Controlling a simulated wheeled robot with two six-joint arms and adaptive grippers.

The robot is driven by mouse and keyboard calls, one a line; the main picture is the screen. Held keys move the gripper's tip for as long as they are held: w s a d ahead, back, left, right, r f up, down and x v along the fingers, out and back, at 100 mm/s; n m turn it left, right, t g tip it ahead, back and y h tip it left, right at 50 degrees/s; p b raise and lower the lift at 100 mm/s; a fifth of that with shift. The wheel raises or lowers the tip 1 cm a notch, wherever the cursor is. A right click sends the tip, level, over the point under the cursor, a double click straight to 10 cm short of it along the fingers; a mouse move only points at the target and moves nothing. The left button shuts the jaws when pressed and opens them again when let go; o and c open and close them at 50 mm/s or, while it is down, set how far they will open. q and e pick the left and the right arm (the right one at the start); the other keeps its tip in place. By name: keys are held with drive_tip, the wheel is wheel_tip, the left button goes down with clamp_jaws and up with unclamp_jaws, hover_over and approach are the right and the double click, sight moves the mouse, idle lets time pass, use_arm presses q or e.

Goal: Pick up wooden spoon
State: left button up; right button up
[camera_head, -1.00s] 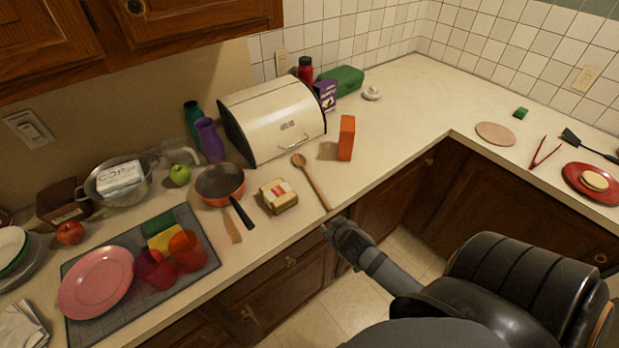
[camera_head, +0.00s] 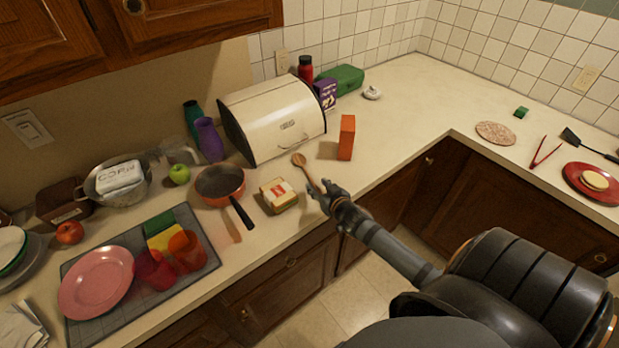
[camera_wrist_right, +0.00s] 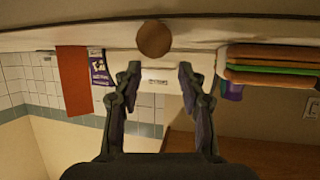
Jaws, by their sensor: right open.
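The wooden spoon (camera_head: 308,173) lies on the counter in front of the white bread box, its bowl end toward the box. My right gripper (camera_head: 322,193) is at the handle end near the counter's front edge and hides part of the handle. In the right wrist view, my right gripper (camera_wrist_right: 157,80) has its two fingers apart. A round brown wooden shape (camera_wrist_right: 154,39), probably the spoon, shows just beyond and between the fingertips. Whether the fingers touch the handle cannot be told. My left gripper is not in view.
A sandwich (camera_head: 279,195) and a frying pan (camera_head: 220,184) sit left of the spoon. An orange box (camera_head: 346,138) stands to its right and the bread box (camera_head: 275,117) behind. The counter (camera_head: 395,110) farther right is mostly clear.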

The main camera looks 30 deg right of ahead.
sight(311, 178)
drive_tip(key=shift+p+x, duration=0.75)
drive_tip(key=shift+x, duration=1.9)
drive_tip(key=shift+s+d+r, duration=0.1)
drive_tip(key=shift+s+d, duration=0.05)
drive_tip(key=shift+c, duration=1.3)
clamp_jaws()
